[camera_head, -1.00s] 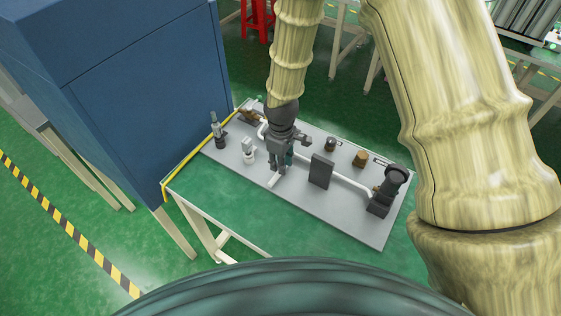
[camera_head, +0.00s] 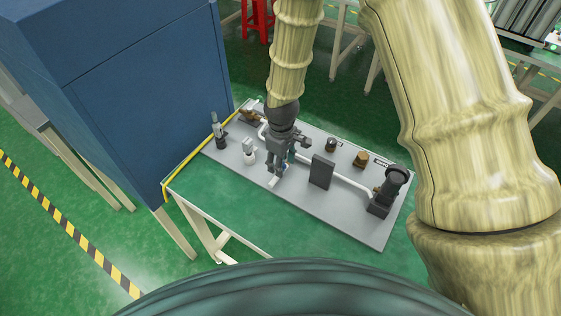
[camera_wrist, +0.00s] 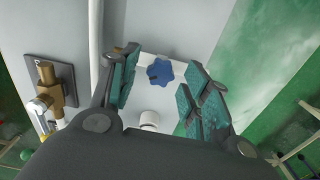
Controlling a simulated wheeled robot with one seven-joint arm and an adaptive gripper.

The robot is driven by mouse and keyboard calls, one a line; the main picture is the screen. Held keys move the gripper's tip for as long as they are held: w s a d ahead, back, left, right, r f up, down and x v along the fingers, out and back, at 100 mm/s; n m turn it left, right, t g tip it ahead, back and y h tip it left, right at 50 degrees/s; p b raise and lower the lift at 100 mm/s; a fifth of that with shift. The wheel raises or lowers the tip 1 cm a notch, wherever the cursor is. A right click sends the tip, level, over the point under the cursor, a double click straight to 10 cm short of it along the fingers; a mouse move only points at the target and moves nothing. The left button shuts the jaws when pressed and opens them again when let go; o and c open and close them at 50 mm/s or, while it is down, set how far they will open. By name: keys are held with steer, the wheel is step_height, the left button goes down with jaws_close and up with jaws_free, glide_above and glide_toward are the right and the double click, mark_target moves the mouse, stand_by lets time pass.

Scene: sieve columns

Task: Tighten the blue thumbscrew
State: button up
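The blue thumbscrew (camera_wrist: 160,73) is a lobed knob that shows in the wrist view between and beyond my open fingers. A small dark mark shows on its left side. My gripper (camera_wrist: 158,98) points down at it with a finger on each side, and neither finger touches it in that view. In the head view my gripper (camera_head: 281,166) hangs over the grey board (camera_head: 250,177), left of its middle, and mostly hides the thumbscrew. A white bar (camera_head: 277,180) shows just below the fingers.
A dark upright plate (camera_head: 321,171) stands right of my gripper. A black round-topped fitting (camera_head: 392,184) is at the board's right end. A white fitting (camera_head: 249,154) and a grey-topped post (camera_head: 218,132) stand to the left. A blue cabinet (camera_head: 150,100) rises beyond the left edge.

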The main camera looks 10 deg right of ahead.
step_height(320, 180, up, 12)
stand_by(0.9)
stand_by(0.4)
